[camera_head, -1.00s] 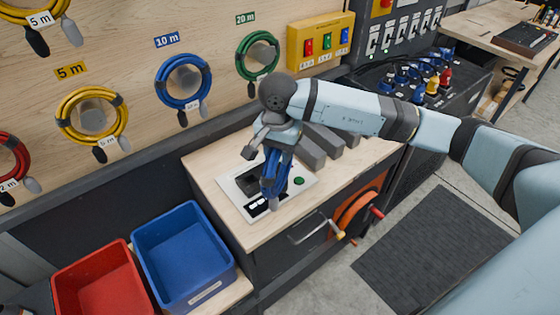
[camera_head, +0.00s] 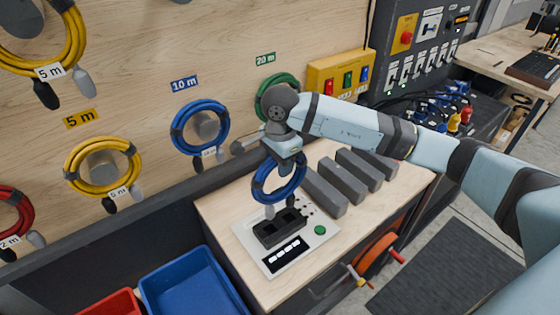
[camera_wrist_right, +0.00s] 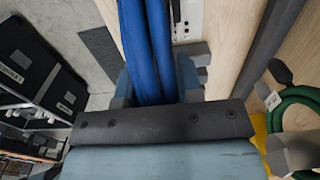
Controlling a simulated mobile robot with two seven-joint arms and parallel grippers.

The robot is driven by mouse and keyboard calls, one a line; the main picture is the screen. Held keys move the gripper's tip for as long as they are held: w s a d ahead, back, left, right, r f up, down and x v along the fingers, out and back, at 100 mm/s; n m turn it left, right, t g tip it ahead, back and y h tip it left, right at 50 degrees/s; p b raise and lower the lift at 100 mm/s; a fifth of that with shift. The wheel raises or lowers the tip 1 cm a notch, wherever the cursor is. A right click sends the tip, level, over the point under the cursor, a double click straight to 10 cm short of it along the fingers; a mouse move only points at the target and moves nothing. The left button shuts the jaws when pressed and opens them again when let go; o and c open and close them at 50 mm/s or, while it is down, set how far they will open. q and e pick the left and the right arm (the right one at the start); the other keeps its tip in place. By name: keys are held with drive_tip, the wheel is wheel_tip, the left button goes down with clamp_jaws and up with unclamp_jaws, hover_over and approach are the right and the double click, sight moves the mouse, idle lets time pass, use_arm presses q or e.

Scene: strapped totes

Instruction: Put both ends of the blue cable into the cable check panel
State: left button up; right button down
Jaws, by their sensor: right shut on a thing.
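My right gripper (camera_head: 284,160) is shut on the top of a coiled blue cable (camera_head: 257,186) and holds it upright above the bench. The cable check panel (camera_head: 250,235) is a pale plate with a black socket block, a green button and a dark display. The cable's grey ends (camera_head: 268,211) hang low at the back of the socket block; I cannot tell whether they touch it. In the right wrist view the blue cable (camera_wrist_right: 147,45) runs between the fingers (camera_wrist_right: 155,88); its ends are hidden there. My left gripper is not in view.
Several grey bars (camera_head: 357,176) lie right of the panel on the wooden bench (camera_head: 222,215). Blue (camera_head: 190,285) and red (camera_head: 105,303) bins stand at the front left. Another blue coil (camera_head: 175,128), yellow coils and a green coil (camera_head: 265,92) hang on the back wall.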

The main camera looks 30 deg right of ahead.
drive_tip(key=shift+w+f+b, duration=0.1)
drive_tip(key=shift+f+b, duration=0.2)
drive_tip(key=shift+f, duration=0.6)
drive_tip(key=shift+f+b, duration=0.4)
drive_tip(key=shift+f, duration=0.7)
drive_tip(key=shift+f+b, duration=0.5)
drive_tip(key=shift+b, duration=0.1)
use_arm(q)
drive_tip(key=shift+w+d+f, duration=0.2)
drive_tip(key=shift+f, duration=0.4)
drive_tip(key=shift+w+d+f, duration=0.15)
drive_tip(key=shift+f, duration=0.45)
